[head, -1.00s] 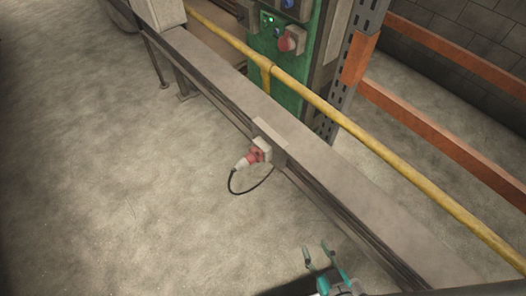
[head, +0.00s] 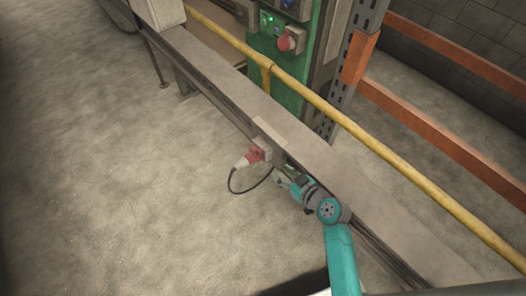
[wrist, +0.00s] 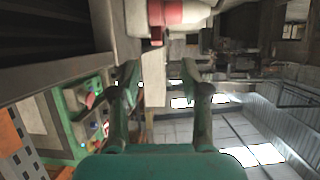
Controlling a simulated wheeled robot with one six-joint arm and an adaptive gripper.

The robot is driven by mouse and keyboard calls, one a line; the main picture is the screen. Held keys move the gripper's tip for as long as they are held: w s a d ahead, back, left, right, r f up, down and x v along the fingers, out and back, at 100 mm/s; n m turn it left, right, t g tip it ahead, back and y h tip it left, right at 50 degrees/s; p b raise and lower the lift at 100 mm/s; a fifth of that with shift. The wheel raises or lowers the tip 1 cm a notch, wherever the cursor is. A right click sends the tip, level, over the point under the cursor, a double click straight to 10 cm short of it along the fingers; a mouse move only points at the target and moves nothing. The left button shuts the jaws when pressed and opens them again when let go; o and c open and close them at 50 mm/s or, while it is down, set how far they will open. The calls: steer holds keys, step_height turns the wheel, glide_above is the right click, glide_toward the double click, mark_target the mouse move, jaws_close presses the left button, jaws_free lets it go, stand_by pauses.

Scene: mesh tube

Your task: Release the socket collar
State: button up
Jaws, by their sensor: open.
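A red collar (head: 255,155) sits at the socket on the side of the long grey rail, around the end of a pale plug (head: 241,164) with a black cable. In the wrist view the red collar (wrist: 172,12) is at the top edge, with a small red tab beside it, and is partly cut off. My gripper (head: 279,178) is just right of and below the socket in the head view, apart from it. In the wrist view my gripper (wrist: 160,74) has its two fingers spread, with nothing between them.
The long grey rail (head: 310,150) runs diagonally beside my arm. A yellow pipe (head: 360,133) runs along its far side. A green control panel (wrist: 88,110) shows at left in the wrist view. The floor (head: 120,180) left of the rail is clear.

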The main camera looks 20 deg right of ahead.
mark_target(260, 150)
steer(key=shift+n+y, duration=0.5)
steer(key=shift+y, duration=0.1)
steer(key=x, duration=0.4)
steer(key=w+r+x, duration=0.1)
steer(key=x, duration=0.3)
steer(key=d+r+x, duration=0.1)
steer(key=x, duration=0.3)
steer(key=shift+w, duration=0.55)
jaws_close()
